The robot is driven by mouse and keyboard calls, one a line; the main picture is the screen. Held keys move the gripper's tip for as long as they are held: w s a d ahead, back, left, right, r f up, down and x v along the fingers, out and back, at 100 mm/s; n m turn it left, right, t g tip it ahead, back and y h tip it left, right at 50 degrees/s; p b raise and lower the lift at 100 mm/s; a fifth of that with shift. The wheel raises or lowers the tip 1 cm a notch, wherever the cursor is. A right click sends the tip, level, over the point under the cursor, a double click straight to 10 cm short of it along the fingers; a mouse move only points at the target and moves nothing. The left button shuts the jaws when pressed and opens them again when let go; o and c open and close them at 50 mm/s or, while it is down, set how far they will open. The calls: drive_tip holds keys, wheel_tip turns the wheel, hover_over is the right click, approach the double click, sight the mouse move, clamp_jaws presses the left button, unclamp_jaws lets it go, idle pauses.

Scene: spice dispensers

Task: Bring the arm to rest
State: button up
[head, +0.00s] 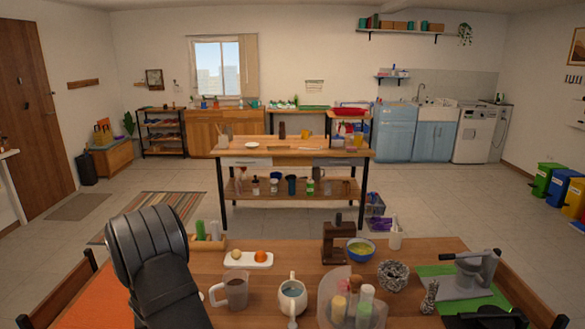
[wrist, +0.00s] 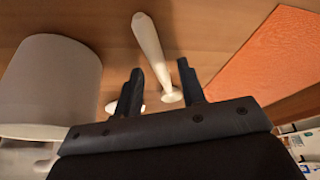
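My gripper (wrist: 160,66) shows in the wrist view with its two dark fingers spread apart and nothing visibly held. A slim white object (wrist: 148,42) with a round foot stands beyond the fingertips, partly in line with the gap; I cannot tell how far off it is. In the head view my dark arm rises at the lower left over the wooden table (head: 262,277), and the fingers do not show there. Spice dispensers (head: 364,293) with coloured tops stand in a holder at the table's front right of centre.
A white cylinder (wrist: 50,85) is left of the fingers and an orange mat (wrist: 270,55) is right. The table also holds a glass mug (head: 236,290), white pitcher (head: 292,296), fruit plate (head: 240,265), brown grinder (head: 338,243), blue bowl (head: 360,249) and green board (head: 432,272).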

wheel_tip(320, 180, up, 10)
drive_tip(key=w+d+r+m, duration=0.2)
drive_tip(key=d+m, duration=0.9)
drive_tip(key=w+d+r+m+g, duration=0.1)
drive_tip(key=w+d+r+m, duration=0.1)
drive_tip(key=d+m, duration=1)
drive_tip(key=w+d+r+m, duration=0.2)
drive_tip(key=d+r+m, duration=0.2)
drive_tip(key=d+m, duration=0.7)
drive_tip(key=shift+w+d+r+g, duration=0.15)
drive_tip(key=shift+w+d+g, duration=0.15)
drive_tip(key=shift+w+g, duration=0.1)
drive_tip(key=shift+o, duration=0.4)
